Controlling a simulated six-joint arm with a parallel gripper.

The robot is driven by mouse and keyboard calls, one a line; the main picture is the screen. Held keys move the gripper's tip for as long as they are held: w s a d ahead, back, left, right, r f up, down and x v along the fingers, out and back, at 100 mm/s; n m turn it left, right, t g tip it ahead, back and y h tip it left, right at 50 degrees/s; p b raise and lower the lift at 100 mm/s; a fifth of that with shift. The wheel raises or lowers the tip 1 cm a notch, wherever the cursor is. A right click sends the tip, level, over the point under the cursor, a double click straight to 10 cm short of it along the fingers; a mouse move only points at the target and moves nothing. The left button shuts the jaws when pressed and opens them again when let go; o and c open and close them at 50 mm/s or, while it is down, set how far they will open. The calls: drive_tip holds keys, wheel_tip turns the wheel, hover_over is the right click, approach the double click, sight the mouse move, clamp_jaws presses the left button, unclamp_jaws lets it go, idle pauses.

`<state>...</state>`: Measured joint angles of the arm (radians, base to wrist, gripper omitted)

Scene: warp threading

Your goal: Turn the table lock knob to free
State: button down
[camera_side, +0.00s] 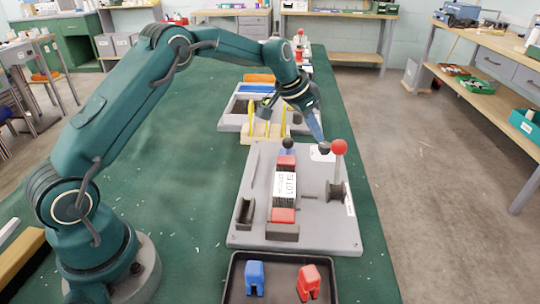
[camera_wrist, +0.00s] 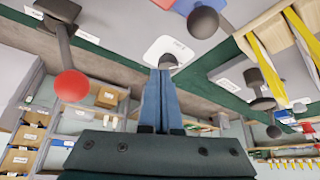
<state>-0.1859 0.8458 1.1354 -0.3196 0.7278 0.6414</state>
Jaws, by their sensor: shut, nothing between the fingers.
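A small dark knob (camera_side: 324,149) sits by a white label plate (camera_side: 318,157) at the far right of the grey fixture (camera_side: 320,230). It looks like the lock knob. My gripper (camera_side: 321,139) points down at it, with its blue fingertips at or just above the knob. In the wrist view the fingers (camera_wrist: 165,75) are together with nothing between them. The dark knob (camera_wrist: 168,61) shows right at their tips, against the white plate (camera_wrist: 176,47). I cannot tell whether the tips touch it. The plate's lettering is too small to read.
A red-ball lever (camera_side: 339,147) stands close to the right of my gripper, and a black-ball lever (camera_side: 288,143) to its left. A block labelled LOT (camera_side: 285,185) sits on the fixture. Yellow prongs (camera_side: 268,130) stand behind. A tray (camera_side: 278,297) holds blue and red pieces in front.

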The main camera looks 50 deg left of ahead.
drive_tip(key=shift+r, duration=0.95)
drive_tip(key=shift+w+a+f, duration=0.1)
drive_tip(key=shift+a+f, duration=0.3)
drive_tip(key=shift+f, duration=0.6)
drive_tip(key=shift+w+a+f, duration=0.1)
drive_tip(key=shift+a+f, duration=0.25)
drive_tip(key=shift+f, duration=0.7)
drive_tip(key=shift+w+a+f, duration=0.1)
drive_tip(key=shift+a+f, duration=0.3)
drive_tip(key=shift+f, duration=0.6)
drive_tip(key=shift+w+d, duration=0.2)
drive_tip(key=shift+w, duration=0.1)
drive_tip(key=shift+s+d, duration=0.2)
drive_tip(key=shift+d, duration=0.35)
drive_tip(key=shift+s+a+r, duration=0.1)
drive_tip(key=shift+s, duration=0.3)
drive_tip(key=shift+r, duration=2.95)
